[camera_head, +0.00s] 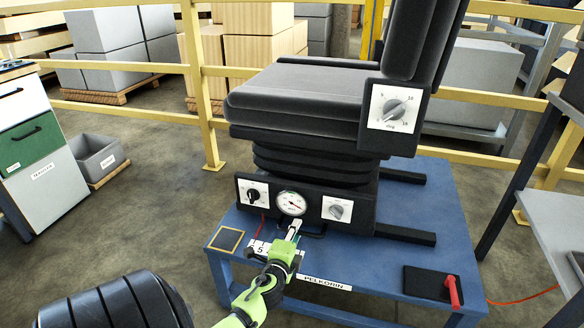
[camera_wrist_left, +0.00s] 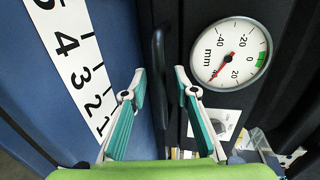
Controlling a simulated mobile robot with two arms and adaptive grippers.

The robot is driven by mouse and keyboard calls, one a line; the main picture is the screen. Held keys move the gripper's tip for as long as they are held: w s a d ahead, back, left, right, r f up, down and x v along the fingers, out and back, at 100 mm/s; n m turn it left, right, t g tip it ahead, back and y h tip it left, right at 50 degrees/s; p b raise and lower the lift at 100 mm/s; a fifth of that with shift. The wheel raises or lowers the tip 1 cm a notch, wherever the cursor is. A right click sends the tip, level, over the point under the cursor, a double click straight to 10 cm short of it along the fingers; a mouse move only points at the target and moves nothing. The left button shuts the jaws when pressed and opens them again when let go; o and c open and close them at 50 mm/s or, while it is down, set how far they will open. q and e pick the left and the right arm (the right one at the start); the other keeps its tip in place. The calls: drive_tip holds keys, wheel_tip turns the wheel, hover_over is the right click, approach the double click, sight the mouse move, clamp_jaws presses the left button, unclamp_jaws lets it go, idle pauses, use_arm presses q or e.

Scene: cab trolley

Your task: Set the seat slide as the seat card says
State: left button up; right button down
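The dark grey seat (camera_head: 300,95) stands on a black base on a blue platform (camera_head: 385,255). A round gauge in mm (camera_head: 292,203) is on the base front; it also shows in the wrist view (camera_wrist_left: 230,53), its red needle toward the lower left. A white number scale (camera_wrist_left: 75,60) lies on the platform. A black bar handle (camera_wrist_left: 158,60) stands out in front of the base. My left gripper (camera_head: 295,228) is there, fingers apart on either side of the bar (camera_wrist_left: 160,85) in the wrist view; contact is unclear. No readable seat card shows. My right gripper is out of view.
Knob panels flank the gauge at left (camera_head: 253,193) and right (camera_head: 337,208); another knob panel (camera_head: 394,108) is on the seat side. Yellow rails (camera_head: 205,100) run behind. A drawer cabinet (camera_head: 45,150) and grey bin (camera_head: 97,156) are left.

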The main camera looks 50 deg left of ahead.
use_arm(q)
drive_tip(key=v, duration=1.2)
drive_tip(key=shift+a+f, duration=0.1)
